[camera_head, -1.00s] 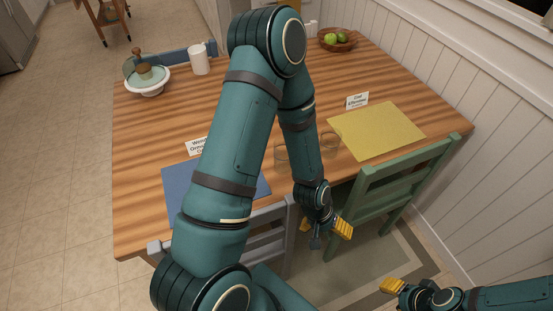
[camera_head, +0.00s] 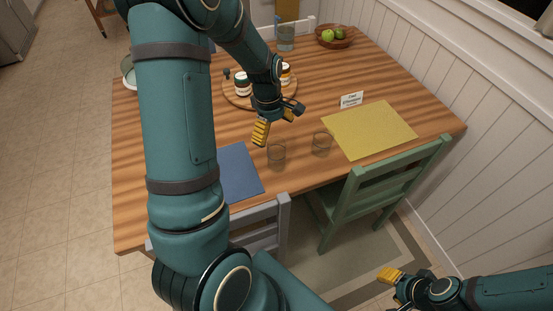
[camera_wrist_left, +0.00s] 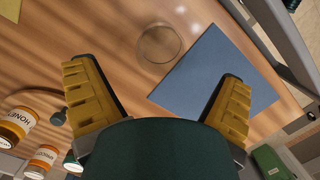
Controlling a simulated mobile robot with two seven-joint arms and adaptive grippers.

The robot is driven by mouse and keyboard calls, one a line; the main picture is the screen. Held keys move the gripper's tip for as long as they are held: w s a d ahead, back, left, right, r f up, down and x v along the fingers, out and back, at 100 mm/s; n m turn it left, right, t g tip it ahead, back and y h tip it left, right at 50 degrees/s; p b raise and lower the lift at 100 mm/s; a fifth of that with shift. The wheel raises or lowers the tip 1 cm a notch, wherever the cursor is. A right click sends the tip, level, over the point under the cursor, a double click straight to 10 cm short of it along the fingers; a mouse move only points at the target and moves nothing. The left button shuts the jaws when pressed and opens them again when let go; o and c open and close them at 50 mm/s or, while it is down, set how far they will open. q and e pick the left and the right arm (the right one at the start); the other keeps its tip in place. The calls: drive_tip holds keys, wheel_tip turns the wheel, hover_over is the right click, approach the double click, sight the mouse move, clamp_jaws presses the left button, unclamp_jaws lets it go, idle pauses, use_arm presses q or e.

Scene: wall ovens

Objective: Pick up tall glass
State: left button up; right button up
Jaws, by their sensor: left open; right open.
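A clear tall glass (camera_head: 285,38) stands at the back of the wooden table, by the wall side. Two clear short glasses stand nearer the front: one (camera_head: 277,154) beside the blue mat and one (camera_head: 321,143) beside the yellow mat. My left gripper (camera_head: 279,126) is open and empty above the table, just behind the nearer left short glass and well short of the tall glass. In the left wrist view my open left gripper (camera_wrist_left: 157,72) shows one clear glass (camera_wrist_left: 160,43) beyond its fingertips. My right gripper (camera_head: 394,284) is open and empty, low at the front right.
A round wooden tray (camera_head: 235,98) holds jars behind my left gripper; a honey jar (camera_wrist_left: 17,122) shows in the wrist view. A blue mat (camera_head: 238,173), yellow mat (camera_head: 370,130), label card (camera_head: 352,99) and fruit bowl (camera_head: 337,40) are on the table. A green chair (camera_head: 370,195) stands in front.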

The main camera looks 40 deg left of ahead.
sight(275, 139)
use_arm(q)
drive_tip(key=f, duration=0.3)
drive_tip(key=shift+d+f, duration=0.15)
drive_tip(key=shift+d, duration=0.1)
drive_tip(key=f, duration=0.1)
drive_tip(key=f+b, duration=0.1)
drive_tip(key=f, duration=0.1)
drive_tip(key=f+b, duration=0.1)
drive_tip(key=f, duration=0.1)
drive_tip(key=shift+d, duration=0.35)
drive_tip(key=shift+c, duration=0.3)
drive_tip(key=c, duration=1.3)
